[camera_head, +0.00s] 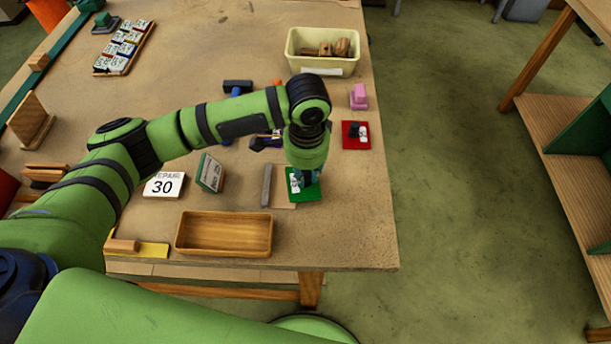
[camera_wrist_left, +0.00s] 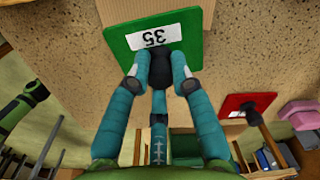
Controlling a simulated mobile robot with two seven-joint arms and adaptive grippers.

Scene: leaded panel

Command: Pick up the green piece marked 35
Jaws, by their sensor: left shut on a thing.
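The green piece (camera_head: 313,191) is a flat square plate near the right front of the table. In the left wrist view the green piece (camera_wrist_left: 118,42) shows a white label reading 35, upside down there, and a dark knob (camera_wrist_left: 160,74). My left gripper (camera_head: 303,176) points down over the piece. In the left wrist view the fingertips of my left gripper (camera_wrist_left: 160,64) are closed on the knob from both sides. I cannot tell whether the plate touches the surface below. My arm hides part of it in the head view. My right gripper is not in view.
A grey bar (camera_head: 267,186) stands just left of the piece, and a wooden tray (camera_head: 224,250) lies in front. A red piece (camera_head: 348,143), a pink block (camera_head: 358,97) and a cream bin (camera_head: 322,66) are behind.

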